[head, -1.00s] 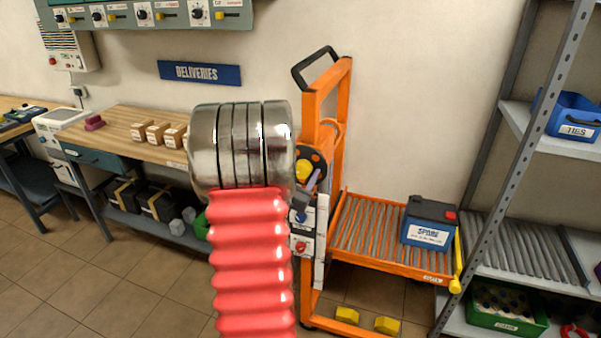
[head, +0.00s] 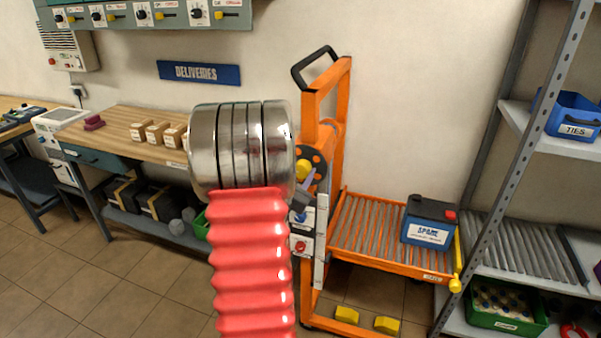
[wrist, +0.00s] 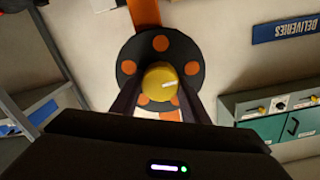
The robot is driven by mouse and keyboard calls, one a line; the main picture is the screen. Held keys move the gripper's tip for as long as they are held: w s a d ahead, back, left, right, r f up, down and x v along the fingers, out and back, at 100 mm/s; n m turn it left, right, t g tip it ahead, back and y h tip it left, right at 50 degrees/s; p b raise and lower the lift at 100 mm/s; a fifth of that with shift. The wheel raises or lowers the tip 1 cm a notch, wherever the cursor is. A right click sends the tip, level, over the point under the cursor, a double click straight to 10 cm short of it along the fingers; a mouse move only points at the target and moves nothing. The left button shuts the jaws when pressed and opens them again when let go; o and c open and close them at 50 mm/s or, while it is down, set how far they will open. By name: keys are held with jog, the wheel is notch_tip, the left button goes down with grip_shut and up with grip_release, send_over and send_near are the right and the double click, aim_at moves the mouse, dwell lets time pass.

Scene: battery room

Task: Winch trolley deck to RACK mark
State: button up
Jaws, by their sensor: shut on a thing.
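The orange trolley (head: 342,125) stands by the wall, with a black winch wheel (wrist: 127,68) with orange dots on its mast. In the wrist view my gripper (wrist: 158,98) has a finger on each side of the wheel's yellow hub knob (wrist: 160,82) and is shut on it. In the head view my arm partly hides the wheel. The roller deck (head: 365,222) carries a blue SPARE battery (head: 429,222) at its right end. The deck looks close to the level of the rack's roller shelf (head: 520,248). The mast's marks are too small to read.
A grey rack (head: 500,180) stands close to the deck's right end, with a blue TIES bin (head: 573,118) above and a green crate (head: 505,305) below. Yellow chocks (head: 386,325) lie at the trolley's foot. A wooden workbench (head: 120,125) is at left.

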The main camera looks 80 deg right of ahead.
jog(key=shift+m, duration=1.2)
jog(key=o, duration=1.1)
jog(key=shift+c, duration=0.2)
jog(key=w+a, duration=0.1)
jog(key=a, duration=1.2)
jog(key=shift+a, duration=0.4)
jog(key=shift+w+f, duration=0.1)
jog(key=shift+f, duration=0.05)
